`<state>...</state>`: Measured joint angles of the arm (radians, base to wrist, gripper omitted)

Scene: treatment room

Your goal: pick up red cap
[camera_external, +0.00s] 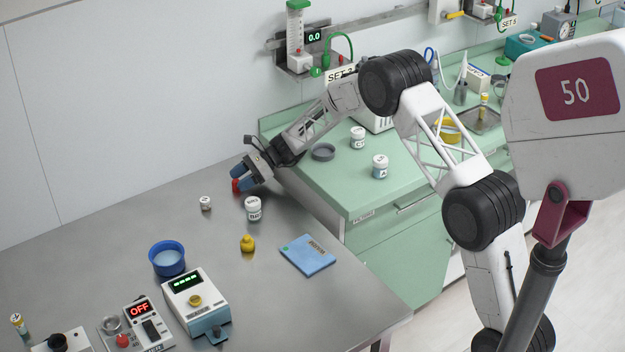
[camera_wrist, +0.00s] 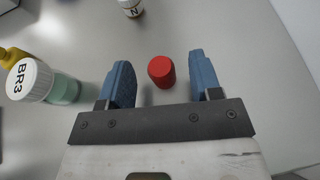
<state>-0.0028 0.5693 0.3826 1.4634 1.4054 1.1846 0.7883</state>
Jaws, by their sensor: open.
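The red cap (camera_wrist: 161,71) stands on the grey metal table between the two blue fingers of my gripper (camera_wrist: 158,82) in the wrist view. In the external view the red cap (camera_external: 236,185) shows only partly beside the blue fingertips of my gripper (camera_external: 243,178), near the back right of the table. My gripper is open and empty.
A white-lidded BR3 jar (camera_wrist: 30,80) stands left of my fingers, with a yellow object (camera_wrist: 12,57) beyond it. A small white container (camera_wrist: 131,8) stands ahead. The steel table (camera_external: 120,240) also holds a blue bowl (camera_external: 167,268) and a blue booklet (camera_external: 308,254). A green counter (camera_external: 345,195) borders it.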

